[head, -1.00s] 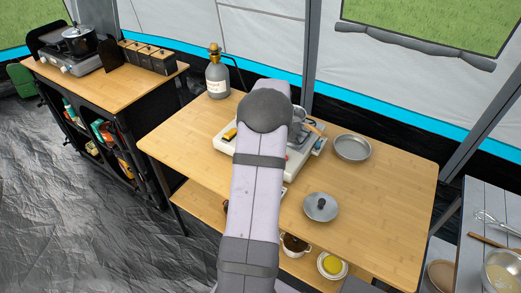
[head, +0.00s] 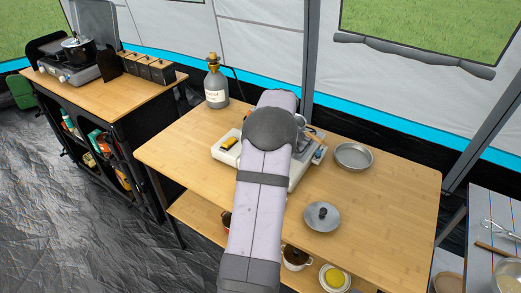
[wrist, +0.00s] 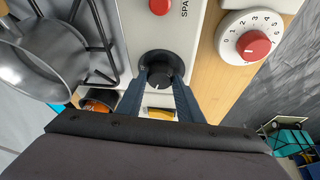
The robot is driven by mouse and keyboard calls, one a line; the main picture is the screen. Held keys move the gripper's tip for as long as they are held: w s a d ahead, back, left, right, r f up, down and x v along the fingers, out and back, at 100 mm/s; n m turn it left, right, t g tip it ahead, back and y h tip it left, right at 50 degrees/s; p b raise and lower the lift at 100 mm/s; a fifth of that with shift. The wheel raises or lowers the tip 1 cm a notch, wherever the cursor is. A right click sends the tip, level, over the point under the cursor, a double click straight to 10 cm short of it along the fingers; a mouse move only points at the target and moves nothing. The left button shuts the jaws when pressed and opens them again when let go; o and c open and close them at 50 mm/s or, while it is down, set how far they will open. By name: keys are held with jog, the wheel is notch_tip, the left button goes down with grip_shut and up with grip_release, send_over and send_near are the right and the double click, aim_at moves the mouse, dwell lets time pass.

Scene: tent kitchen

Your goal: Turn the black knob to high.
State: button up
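The black knob (wrist: 160,73) is on the pale front panel of the stove (wrist: 133,22) in the wrist view. A white mark on the knob points toward the bottom of the picture. My gripper (wrist: 160,80) has its two dark blue fingers on either side of the knob, close to its sides. I cannot tell whether they touch it. In the head view the stove (head: 225,157) stands on the wooden table (head: 375,215), and my arm covers much of it. The knob and my gripper are hidden there.
A red button (wrist: 159,6) and a white dial with a red centre (wrist: 253,45) are near the knob. A metal pan (wrist: 42,62) is at the left. A gas bottle (head: 215,85), a shallow dish (head: 353,156) and a lid (head: 322,216) are on the table, whose right side is mostly clear.

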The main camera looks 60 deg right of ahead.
jog(key=shift+o, duration=1.4)
jog(key=shift+r, duration=0.1)
jog(key=b+v, duration=0.1)
jog(key=v, duration=0.6)
jog(key=shift+b, duration=0.3)
